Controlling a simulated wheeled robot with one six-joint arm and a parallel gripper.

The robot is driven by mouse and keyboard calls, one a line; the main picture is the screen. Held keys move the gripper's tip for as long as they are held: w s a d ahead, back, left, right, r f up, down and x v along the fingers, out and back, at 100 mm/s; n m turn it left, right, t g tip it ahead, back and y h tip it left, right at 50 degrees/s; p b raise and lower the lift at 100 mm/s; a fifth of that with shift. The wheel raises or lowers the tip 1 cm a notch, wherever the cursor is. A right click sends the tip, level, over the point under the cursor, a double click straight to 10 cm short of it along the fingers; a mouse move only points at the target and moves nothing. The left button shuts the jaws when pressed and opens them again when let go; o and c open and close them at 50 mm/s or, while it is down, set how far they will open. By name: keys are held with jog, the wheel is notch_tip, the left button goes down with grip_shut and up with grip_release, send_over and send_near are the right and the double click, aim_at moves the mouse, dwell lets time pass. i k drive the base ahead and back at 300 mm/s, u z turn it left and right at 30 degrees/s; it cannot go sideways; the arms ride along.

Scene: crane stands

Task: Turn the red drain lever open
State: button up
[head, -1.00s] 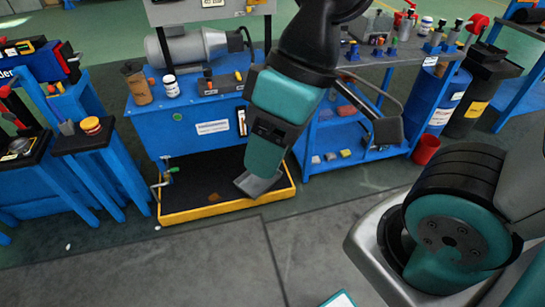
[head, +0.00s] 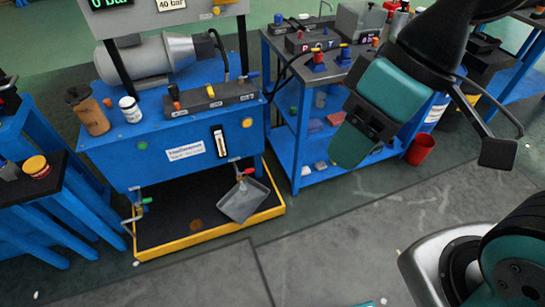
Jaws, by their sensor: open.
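A small red lever (head: 249,171) shows low at the right end of the blue hydraulic tank (head: 190,150), just above a grey pan. The grey pan (head: 243,203) sits tilted in the yellow-rimmed drip tray (head: 190,243) and partly crowds the lever's surroundings. A green-handled valve (head: 147,201) is at the tank's lower left. My gripper (head: 349,147) hangs to the right of the tank, in front of the blue cart, apart from the lever. Its fingers are seen edge-on and hold nothing that I can see.
A brown bottle (head: 90,112) and a white jar (head: 130,109) stand on the tank beside a grey motor (head: 150,58). A blue cart (head: 283,130) stands to the right, with a red bucket (head: 420,149). The floor in front of the tray is clear.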

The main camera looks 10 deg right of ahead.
aim_at(247, 171)
jog(key=u, duration=0.15)
jog(key=i, duration=0.9)
jog(key=u, duration=0.7)
